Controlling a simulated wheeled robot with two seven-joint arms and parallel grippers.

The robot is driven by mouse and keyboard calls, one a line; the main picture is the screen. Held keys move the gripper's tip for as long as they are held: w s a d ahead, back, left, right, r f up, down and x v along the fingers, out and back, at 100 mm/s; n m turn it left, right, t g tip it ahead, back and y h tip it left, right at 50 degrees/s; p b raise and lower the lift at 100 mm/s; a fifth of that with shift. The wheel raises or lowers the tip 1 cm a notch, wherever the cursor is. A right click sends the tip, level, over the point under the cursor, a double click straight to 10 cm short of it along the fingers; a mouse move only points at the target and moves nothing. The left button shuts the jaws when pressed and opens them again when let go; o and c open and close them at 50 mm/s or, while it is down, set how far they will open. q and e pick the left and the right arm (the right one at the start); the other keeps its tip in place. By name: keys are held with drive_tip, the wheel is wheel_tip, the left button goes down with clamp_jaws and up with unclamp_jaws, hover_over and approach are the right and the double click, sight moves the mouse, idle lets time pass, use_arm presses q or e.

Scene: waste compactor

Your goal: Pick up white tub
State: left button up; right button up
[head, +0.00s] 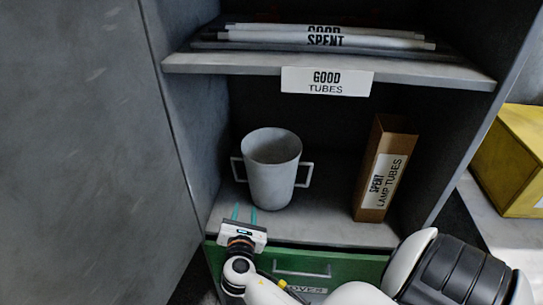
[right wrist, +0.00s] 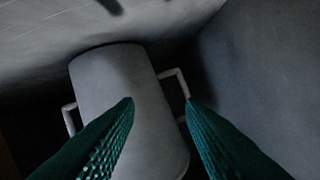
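The white tub (head: 271,172) looks pale grey-white, with a square handle on each side, and stands upright on the cabinet's lower shelf. My right gripper (head: 245,212) is in front of the tub, low and slightly to its left in the head view. Its two teal fingers are spread apart and hold nothing. In the right wrist view the tub (right wrist: 125,85) is ahead of the fingers, with one handle beyond the right fingertip (right wrist: 160,100). I cannot tell whether a finger touches it. My left gripper is not in view.
A brown box labelled "SPENT LAMP TUBES" (head: 385,170) stands right of the tub. Above is a shelf (head: 225,64) with tubes and a "GOOD TUBES" label. A green drawer (head: 340,265) is below. A grey panel (head: 90,150) is at left, a yellow box (head: 515,160) at right.

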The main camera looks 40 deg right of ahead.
drive_tip(key=w+a+r+n+t, duration=0.1)
drive_tip(key=w+r+n+t, duration=0.1)
drive_tip(key=w+n, duration=0.25)
approach(234, 171)
drive_tip(key=x, duration=0.2)
drive_tip(key=shift+n, duration=0.45)
drive_tip(key=shift+x, duration=3.15)
drive_tip(key=shift+s+f, duration=0.1)
drive_tip(key=shift+c, duration=0.4)
clamp_jaws()
